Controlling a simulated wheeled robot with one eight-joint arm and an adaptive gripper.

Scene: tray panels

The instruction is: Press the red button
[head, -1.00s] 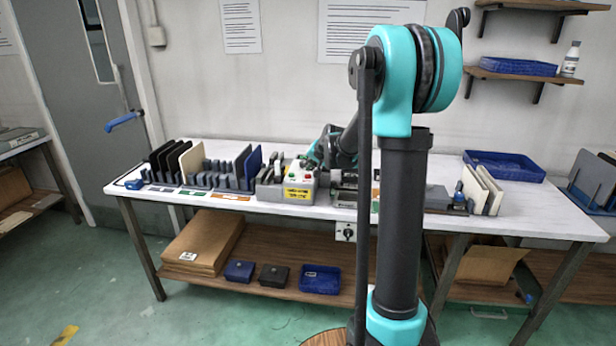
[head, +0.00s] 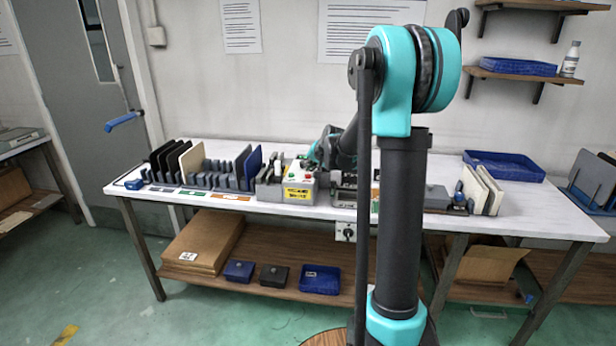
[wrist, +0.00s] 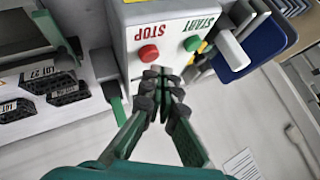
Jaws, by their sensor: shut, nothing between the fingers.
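The red button (wrist: 148,54) sits on a light control box under the word STOP, which appears upside down in the wrist view. A green button (wrist: 192,43) sits beside it under START. My gripper (wrist: 162,72) is shut and empty, its fingertips close to the box face, just below and right of the red button in the picture. I cannot tell whether they touch the box. In the head view the control box (head: 298,193) stands mid-table, with the red button (head: 308,175) on top and my gripper (head: 309,163) just above it.
On the table (head: 520,218), upright panels in racks (head: 215,165) stand left of the box. A blue tray (head: 503,166) and white panels (head: 482,190) are to the right. In the wrist view, a white handle (wrist: 230,48) is close right of the buttons.

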